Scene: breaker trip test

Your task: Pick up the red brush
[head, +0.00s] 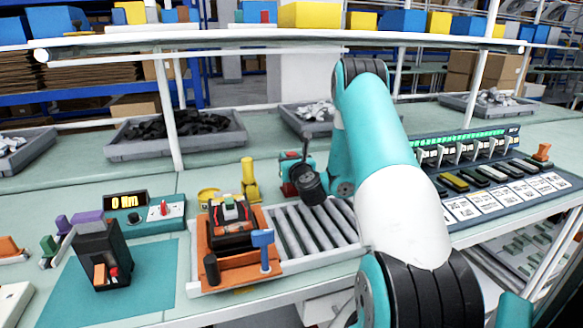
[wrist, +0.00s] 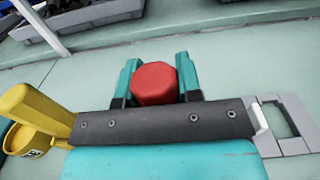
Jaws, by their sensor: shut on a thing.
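The red brush (wrist: 154,84) shows in the wrist view as a rounded red end between the two teal fingers of my gripper (wrist: 157,82). My gripper is shut on it, with one finger on each side. The rest of the brush is hidden. In the head view, my gripper (head: 291,177) is low over the bench, behind the roller track, and a small patch of the red brush (head: 289,189) shows there. My own wrist partly covers it. I cannot tell whether the brush touches the bench.
A yellow post (head: 249,180) and a yellow cup (head: 208,197) stand left of my gripper. The roller track (head: 310,230) and an orange fixture (head: 240,262) lie in front. Grey bins (head: 178,142) stand behind. A breaker panel (head: 490,185) is at the right.

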